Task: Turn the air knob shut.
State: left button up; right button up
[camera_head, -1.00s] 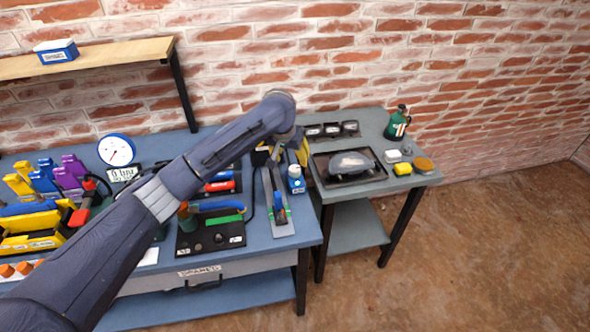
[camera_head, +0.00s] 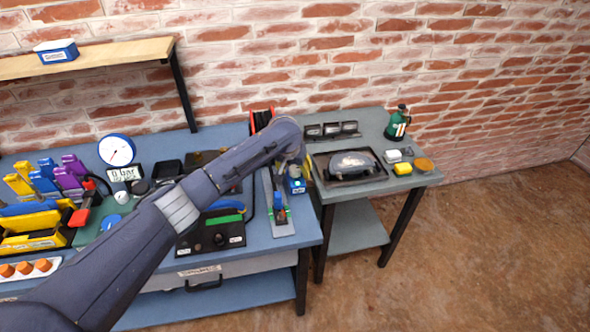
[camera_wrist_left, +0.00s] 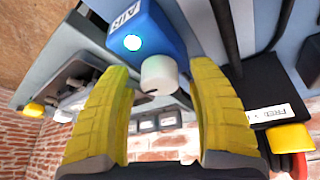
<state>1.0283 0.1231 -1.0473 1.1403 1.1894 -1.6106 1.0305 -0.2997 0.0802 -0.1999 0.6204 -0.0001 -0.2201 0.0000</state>
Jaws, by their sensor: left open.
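In the left wrist view the air box is a blue block (camera_wrist_left: 150,35) with an AIR label and a lit green-white lamp. Its knob (camera_wrist_left: 159,74) is a white cylinder with a small dark mark. My left gripper (camera_wrist_left: 160,82) is open, its yellow fingers on either side of the knob, with a visible gap to each finger. In the head view the blue box (camera_head: 297,186) stands at the bench's right end. There my left arm comes in from the left, and its wrist hides most of the gripper and the knob. My right gripper is in neither view.
A round gauge (camera_head: 116,150) and a "0 bar" display (camera_head: 125,173) stand on the blue bench. A grey-green rail (camera_head: 279,215) lies left of the air box. A grey side table (camera_head: 410,178) holds a black tray (camera_head: 350,180). A red reel stands behind the wrist.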

pick_arm(q)
jog(key=shift+c, duration=0.2)
jog(key=c, duration=1.2)
jog(key=m, duration=0.2)
jog(key=m+g+h, duration=0.1)
jog(key=m, duration=0.2)
jog(key=shift+h, duration=0.3)
jog(key=m, duration=0.2)
jog(key=m+g+h, duration=0.1)
jog(key=m, duration=0.1)
jog(key=shift+m+g, duration=0.3)
jog(key=m+g, duration=0.1)
jog(key=m, duration=0.3)
jog(key=shift+d+g, duration=0.15)
jog(key=shift+g, duration=0.25)
jog(key=shift+c, duration=0.2)
jog(key=shift+m+g, duration=0.4)
jog(key=shift+m, duration=0.9)
jog(key=shift+s+f+m+g, duration=0.1)
jog(key=shift+m+g, duration=0.2)
jog(key=shift+m, duration=0.5)
